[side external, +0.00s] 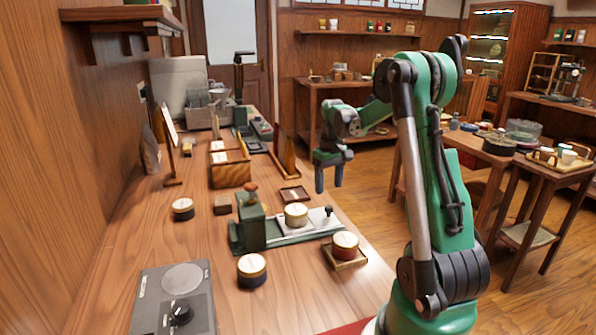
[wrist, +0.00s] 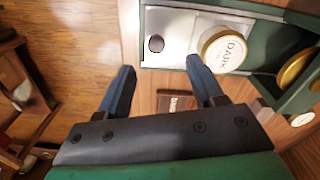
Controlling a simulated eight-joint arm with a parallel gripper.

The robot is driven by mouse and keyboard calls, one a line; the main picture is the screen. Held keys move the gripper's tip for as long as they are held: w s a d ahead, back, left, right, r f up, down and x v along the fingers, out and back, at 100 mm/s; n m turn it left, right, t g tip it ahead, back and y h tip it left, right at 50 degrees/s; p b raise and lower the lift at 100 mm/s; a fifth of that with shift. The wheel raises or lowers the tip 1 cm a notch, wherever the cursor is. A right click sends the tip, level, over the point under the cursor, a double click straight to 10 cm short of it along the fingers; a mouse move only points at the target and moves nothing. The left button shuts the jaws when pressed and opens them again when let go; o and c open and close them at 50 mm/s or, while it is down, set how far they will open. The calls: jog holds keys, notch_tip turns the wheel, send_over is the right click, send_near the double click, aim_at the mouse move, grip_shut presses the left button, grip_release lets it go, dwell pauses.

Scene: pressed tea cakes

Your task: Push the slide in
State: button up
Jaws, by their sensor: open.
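The slide (side external: 318,217) is a pale metal plate with a black knob (side external: 328,210) at its right end. It sticks out to the right of the green press (side external: 251,228) along a green base. A round tin with a cream lid (side external: 296,214) sits on the slide, beside the press column. In the wrist view the slide (wrist: 174,22), its knob (wrist: 156,43) and the tin, lettered DARK (wrist: 228,50), lie beyond the fingertips. My gripper (side external: 329,187) is open and empty, above and behind the slide's knob end; its fingers also show in the wrist view (wrist: 160,70).
A red-banded tin (side external: 345,243) sits on a small wooden tray near the bench's right edge. A blue-banded tin (side external: 252,269) stands in front of the press. A small dark tray (side external: 294,195) lies behind it. A grey scale (side external: 174,300) is at the front left.

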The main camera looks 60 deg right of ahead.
aim_at(329, 207)
jog(key=shift+s+d+f, duration=0.2)
jog(key=shift+d+f, duration=0.05)
jog(key=shift+f, duration=2.65)
grip_shut()
